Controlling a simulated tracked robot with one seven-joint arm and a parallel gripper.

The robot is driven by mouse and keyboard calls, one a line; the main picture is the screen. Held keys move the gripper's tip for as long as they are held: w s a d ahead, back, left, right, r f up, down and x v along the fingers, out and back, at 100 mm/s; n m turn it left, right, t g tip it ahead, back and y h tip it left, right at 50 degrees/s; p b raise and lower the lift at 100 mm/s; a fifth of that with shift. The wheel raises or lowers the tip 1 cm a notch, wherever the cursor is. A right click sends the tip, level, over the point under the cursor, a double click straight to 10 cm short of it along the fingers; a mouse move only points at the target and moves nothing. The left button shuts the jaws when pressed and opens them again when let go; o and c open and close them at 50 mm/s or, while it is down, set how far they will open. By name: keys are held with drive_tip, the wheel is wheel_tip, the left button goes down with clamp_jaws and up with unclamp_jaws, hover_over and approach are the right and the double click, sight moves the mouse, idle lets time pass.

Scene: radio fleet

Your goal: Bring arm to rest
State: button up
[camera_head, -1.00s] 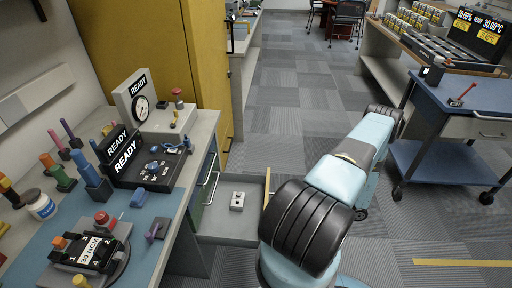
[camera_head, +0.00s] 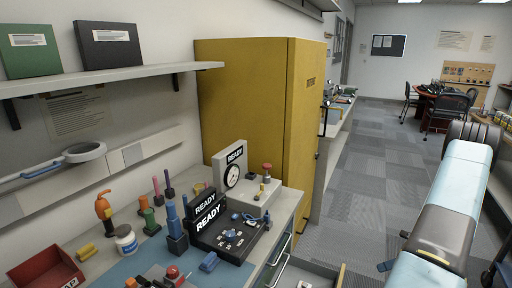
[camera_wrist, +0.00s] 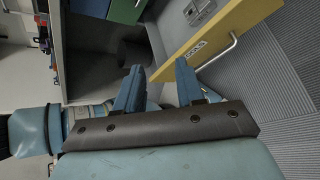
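My arm (camera_head: 438,225) shows at the right of the head view, light blue with dark bands, reaching up past the bench's right side. My gripper (camera_wrist: 158,88) shows in the wrist view with its two blue fingers apart and nothing between them. Beyond the fingers are an open drawer with a yellow front (camera_wrist: 212,42) and the grey floor. The fingers do not show clearly in the head view.
The workbench at left holds a READY gauge unit (camera_head: 236,177), a black READY panel (camera_head: 232,240), a white jar (camera_head: 126,240) and a red bin (camera_head: 45,270). A yellow cabinet (camera_head: 245,100) stands behind. The aisle floor (camera_head: 375,150) is open; chairs stand far back.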

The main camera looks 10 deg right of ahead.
drive_tip(key=w+a+r+n+g+h, duration=0.1)
drive_tip(key=w+a+r+n+h, duration=0.1)
drive_tip(key=a+r+n, duration=0.6)
drive_tip(key=w+a+r+n+g+h, duration=0.1)
drive_tip(key=a+r+n+h, duration=0.15)
drive_tip(key=r, duration=0.95)
drive_tip(key=w+a+r+n+g+h, duration=0.2)
drive_tip(key=a+r+n, duration=0.35)
drive_tip(key=r, duration=0.55)
drive_tip(key=s+a+r+n+t+h, duration=0.5)
drive_tip(key=s+a+r+n+t, duration=0.1)
drive_tip(key=s+a+r+n, duration=1)
drive_tip(key=shift+s+a+r+t, duration=0.3)
drive_tip(key=shift+s+a+r, duration=0.35)
drive_tip(key=shift+s, duration=0.65)
drive_tip(key=shift+a+h, duration=0.1)
drive_tip(key=shift+h, duration=0.15)
